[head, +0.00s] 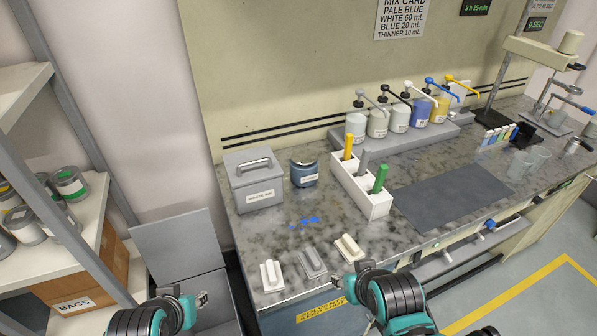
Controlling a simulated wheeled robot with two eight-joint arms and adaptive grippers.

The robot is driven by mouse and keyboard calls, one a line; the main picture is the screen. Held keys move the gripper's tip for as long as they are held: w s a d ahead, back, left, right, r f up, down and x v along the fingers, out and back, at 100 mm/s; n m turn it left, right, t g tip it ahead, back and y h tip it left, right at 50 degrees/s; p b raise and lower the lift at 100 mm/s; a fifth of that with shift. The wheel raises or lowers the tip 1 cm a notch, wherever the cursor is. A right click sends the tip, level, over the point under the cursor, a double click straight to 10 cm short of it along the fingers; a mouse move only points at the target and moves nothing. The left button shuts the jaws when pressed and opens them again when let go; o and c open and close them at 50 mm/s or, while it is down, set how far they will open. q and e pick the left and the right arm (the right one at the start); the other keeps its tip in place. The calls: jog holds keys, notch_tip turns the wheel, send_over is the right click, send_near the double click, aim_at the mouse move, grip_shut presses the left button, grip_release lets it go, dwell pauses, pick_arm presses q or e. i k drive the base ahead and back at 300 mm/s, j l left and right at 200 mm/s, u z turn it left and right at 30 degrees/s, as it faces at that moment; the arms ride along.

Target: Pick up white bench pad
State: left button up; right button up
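Three small blocks with raised grips lie in a row at the bench's front left. The leftmost is a white pad (272,275), the middle one a grey pad (312,264), the right one a cream-white pad (349,249). My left gripper (202,299) is left of the white pad, off the bench's left end. My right gripper (340,284) is below and right of the grey pad in the picture, near the bench's front edge. Neither gripper appears to touch a pad. Both are too small to tell whether their fingers are apart.
Blue spots (304,222) mark the stone bench top (245,236) behind the pads. A grey lidded box (254,190), a dark blue can (304,174) and a white holder (373,205) with coloured handles stand further back. A dark mat (445,200) lies right. A shelf (88,225) stands left.

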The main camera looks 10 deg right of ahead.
aim_at(272, 280)
jog(key=l+u, duration=0.2)
jog(key=u, duration=0.3)
jog(key=l+u, duration=0.15)
jog(key=u, duration=0.35)
jog(key=k+l+u, duration=0.1)
jog(key=u, duration=0.4)
jog(key=l, duration=0.1)
